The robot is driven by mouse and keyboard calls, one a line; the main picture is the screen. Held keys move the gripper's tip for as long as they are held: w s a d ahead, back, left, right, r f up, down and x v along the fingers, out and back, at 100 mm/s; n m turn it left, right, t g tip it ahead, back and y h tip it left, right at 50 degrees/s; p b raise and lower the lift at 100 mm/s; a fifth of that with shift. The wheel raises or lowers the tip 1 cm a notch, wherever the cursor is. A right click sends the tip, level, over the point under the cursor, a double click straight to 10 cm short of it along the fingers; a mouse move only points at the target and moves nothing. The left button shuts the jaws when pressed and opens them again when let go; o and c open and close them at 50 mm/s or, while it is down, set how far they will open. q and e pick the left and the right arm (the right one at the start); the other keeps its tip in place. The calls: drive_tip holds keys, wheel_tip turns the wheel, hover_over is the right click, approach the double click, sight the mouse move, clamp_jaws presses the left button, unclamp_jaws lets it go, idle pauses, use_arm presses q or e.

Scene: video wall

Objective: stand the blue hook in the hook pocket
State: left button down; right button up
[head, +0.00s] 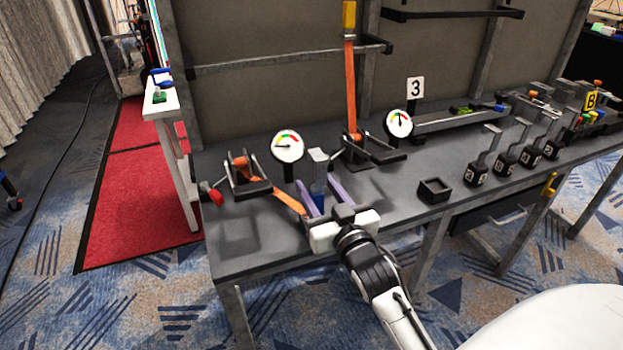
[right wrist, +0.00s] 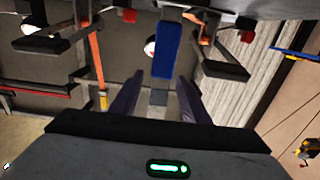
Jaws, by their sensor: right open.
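The blue hook shows in the head view as a grey upper plate (head: 318,157) above a blue part (head: 318,198), near the table's front edge. My right gripper (head: 318,187) is open, with its two purple fingers on either side of the hook. In the right wrist view the blue part (right wrist: 166,52) lies between and just beyond the fingertips (right wrist: 158,85), with gaps at both sides. A small black open-topped square holder (head: 435,190), which looks like the hook pocket, sits to the right on the table and appears empty. My left gripper is not in view.
An orange strap (head: 291,203) runs from a left bracket (head: 246,178) close to my fingers. Two dial gauges (head: 288,146) (head: 399,123) stand behind. Several grey hooks in black blocks (head: 478,174) stand right of the holder. The tabletop between my gripper and the holder is clear.

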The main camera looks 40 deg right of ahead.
sight(316, 191)
drive_tip(key=v, duration=0.3)
drive_tip(key=shift+s+a+f, duration=0.15)
drive_tip(key=shift+a+f, duration=0.05)
drive_tip(key=shift+f, duration=0.05)
drive_tip(key=s+a+f+n+g+y, duration=0.1)
drive_tip(key=s+a+f+g+y, duration=0.1)
drive_tip(key=s+a+f, duration=0.3)
drive_tip(key=s+a+f+n+g+y, duration=0.2)
drive_tip(key=s+a+f+g, duration=0.2)
drive_tip(key=f, duration=0.8)
drive_tip(key=s+a+f+n+g+y, duration=0.1)
drive_tip(key=s+a+f+g+y, duration=0.1)
drive_tip(key=s+a+f, duration=0.6)
drive_tip(key=s+f+y, duration=0.1)
drive_tip(key=s, duration=0.2)
drive_tip(key=shift+s+a+f+n+g, duration=0.2)
drive_tip(key=shift+s+a+n+g, duration=0.1)
drive_tip(key=shift+n+g, duration=0.1)
